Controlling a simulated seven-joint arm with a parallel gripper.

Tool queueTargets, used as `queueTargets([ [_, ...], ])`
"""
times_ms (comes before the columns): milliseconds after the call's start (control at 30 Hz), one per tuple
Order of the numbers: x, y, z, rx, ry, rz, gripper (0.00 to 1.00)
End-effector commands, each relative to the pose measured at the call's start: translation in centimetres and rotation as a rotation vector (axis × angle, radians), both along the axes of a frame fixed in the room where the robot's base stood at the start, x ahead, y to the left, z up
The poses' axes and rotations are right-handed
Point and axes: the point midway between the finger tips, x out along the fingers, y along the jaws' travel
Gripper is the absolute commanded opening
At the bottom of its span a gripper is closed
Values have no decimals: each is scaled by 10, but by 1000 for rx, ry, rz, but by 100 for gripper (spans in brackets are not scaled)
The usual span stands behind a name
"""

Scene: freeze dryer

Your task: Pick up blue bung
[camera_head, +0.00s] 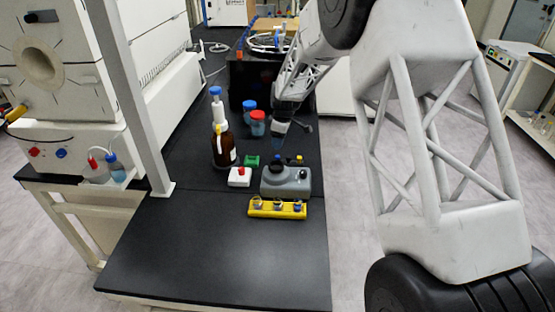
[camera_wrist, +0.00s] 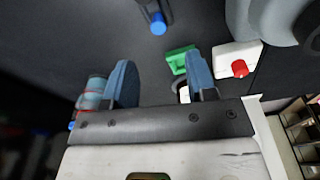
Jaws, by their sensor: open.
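A small blue piece (camera_wrist: 158,22), possibly the blue bung, sits at the end of a dark part near the top of the wrist view. My gripper (camera_wrist: 160,72) is open, with its two blue fingers apart and nothing held between them. The blue piece lies beyond the fingertips, not between them. In the head view my gripper (camera_head: 279,142) points down above the bench, behind the grey device (camera_head: 288,182). The gripper and device partly hide the area there. A yellow rack (camera_head: 277,209) in front holds several small pieces, one of them blue.
A green block (camera_wrist: 179,58) and a white block with a red knob (camera_wrist: 238,68) lie near my fingers. A brown bottle (camera_head: 224,150) and blue-capped bottles (camera_head: 258,124) stand left of my gripper. The front of the black bench (camera_head: 215,250) is clear.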

Motion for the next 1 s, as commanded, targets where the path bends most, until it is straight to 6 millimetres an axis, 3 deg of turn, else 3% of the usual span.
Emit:
queueTargets([
  [433,0,2,-24,-1,1,0,51],
  [833,0,2,-27,0,1,-1,51],
  [1000,1,3,-37,-1,2,-1,51],
])
